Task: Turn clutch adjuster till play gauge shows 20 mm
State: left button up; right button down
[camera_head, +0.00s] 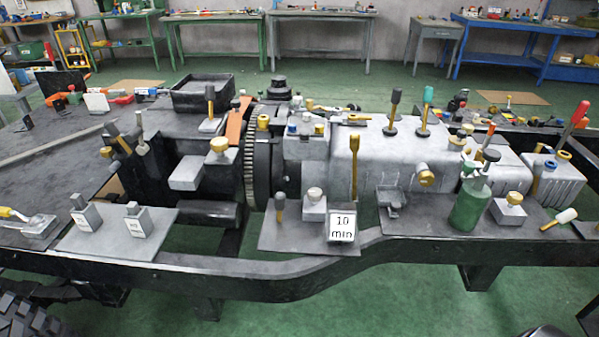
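A small white display (342,227) stands at the front of a grey plate (285,240) in the middle of the chassis. It reads 10, with small letters under it that look like "min" or "mm". Right behind it an upright yellow lever (354,178) rises beside the grey gearbox housing (385,160). I cannot tell which of these is the clutch adjuster. Neither of my grippers shows in the head view.
A toothed flywheel (249,160) stands left of the gearbox. A green bottle (470,205) is at right on the chassis. Two grey blocks (86,216) (138,222) stand on a left plate. The dark frame rail (240,280) runs along the front. Workbenches line the back.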

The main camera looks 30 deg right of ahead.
aim_at(314, 195)
jog(key=z, duration=1.25)
